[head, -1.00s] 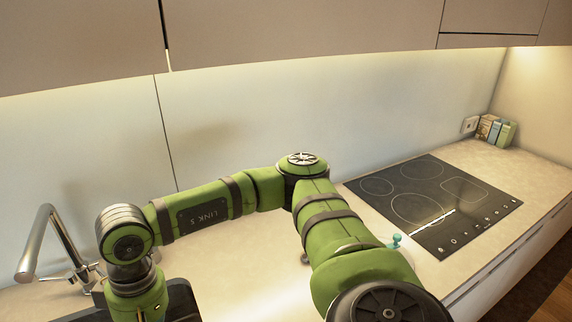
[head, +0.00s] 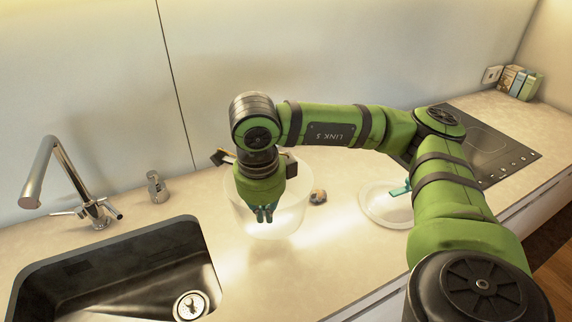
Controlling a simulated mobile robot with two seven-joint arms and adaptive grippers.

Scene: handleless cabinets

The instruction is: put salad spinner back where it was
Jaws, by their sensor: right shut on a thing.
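A translucent, pale round bowl (head: 238,208), which looks like the salad spinner, is on or just above the counter right of the sink. My right gripper (head: 265,214) points down in front of or inside the bowl, its fingers together and closed on it. The exact grip point is hard to see through the clear wall. My right arm crosses above the counter from the right. A flat clear round piece (head: 378,208) with a teal handle, perhaps a lid, lies to the right, partly behind my arm. My left gripper is out of view.
A black sink (head: 105,272) and a metal tap (head: 52,175) are at the left, with a small metal dispenser (head: 157,187) beside them. A small round item (head: 318,196) lies right of the bowl. The cooktop (head: 500,155) is behind my arm; the front counter is clear.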

